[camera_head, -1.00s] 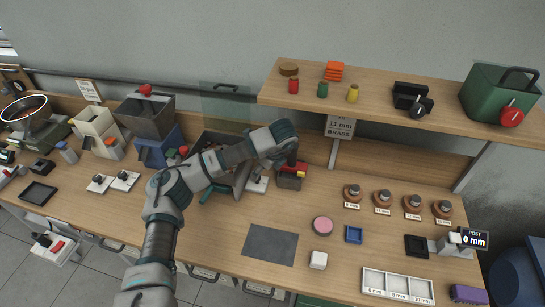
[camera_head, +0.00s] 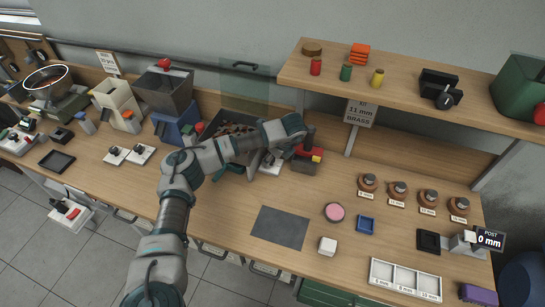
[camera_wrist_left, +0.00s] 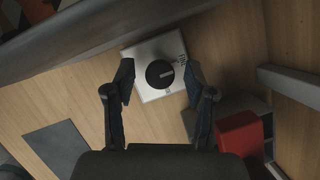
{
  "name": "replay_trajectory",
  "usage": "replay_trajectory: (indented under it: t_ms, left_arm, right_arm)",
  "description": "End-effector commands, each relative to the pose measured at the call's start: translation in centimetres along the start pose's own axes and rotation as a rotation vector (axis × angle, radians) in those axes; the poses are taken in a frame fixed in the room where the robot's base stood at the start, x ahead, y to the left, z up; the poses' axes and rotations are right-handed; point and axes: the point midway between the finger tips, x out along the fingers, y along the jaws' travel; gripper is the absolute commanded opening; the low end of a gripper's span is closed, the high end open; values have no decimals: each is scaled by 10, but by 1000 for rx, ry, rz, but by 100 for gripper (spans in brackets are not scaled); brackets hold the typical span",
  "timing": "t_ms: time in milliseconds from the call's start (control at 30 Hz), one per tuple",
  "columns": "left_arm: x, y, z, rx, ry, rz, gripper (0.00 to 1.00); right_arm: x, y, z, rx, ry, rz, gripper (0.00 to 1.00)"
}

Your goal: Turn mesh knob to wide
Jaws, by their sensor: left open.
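The mesh knob is a round black dial (camera_wrist_left: 160,74) with a pale pointer line, on a square white plate (camera_wrist_left: 148,52) in the left wrist view. My left gripper (camera_wrist_left: 158,82) is open, with one finger on each side of the knob and plate; I cannot tell whether either finger touches. In the head view the white plate (camera_head: 270,166) shows under my left arm's end, by the bin. The knob and the gripper's fingers are mostly hidden there. My right gripper is not in view.
A dark box with red and yellow parts (camera_head: 305,160) stands right of the plate; its red block (camera_wrist_left: 238,134) is close to one finger. A dark bin (camera_head: 235,128) is behind. A grey mat (camera_head: 280,228) lies in front. A shelf (camera_head: 420,100) overhangs at right.

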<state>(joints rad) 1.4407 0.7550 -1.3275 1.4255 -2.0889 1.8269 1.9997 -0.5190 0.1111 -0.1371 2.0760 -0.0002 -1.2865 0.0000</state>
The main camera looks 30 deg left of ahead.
Motion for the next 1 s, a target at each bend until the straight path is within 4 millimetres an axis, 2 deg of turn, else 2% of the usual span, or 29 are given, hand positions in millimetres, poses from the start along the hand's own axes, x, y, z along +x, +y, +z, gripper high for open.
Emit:
replay_trajectory:
  t_ms: [33, 233, 667, 1000]
  left_arm:
    - [0, 0, 0, 0, 0, 0, 50]
    - [0, 0, 0, 0, 0, 0, 0]
    - [-2, 0, 0, 57, 0, -27, 0]
    - [-2, 2, 1, 291, 1, -124, 0]
  right_arm:
    - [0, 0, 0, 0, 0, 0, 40]
    - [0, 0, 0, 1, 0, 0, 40]
    - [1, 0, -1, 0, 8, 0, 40]
    - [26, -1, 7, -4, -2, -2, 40]
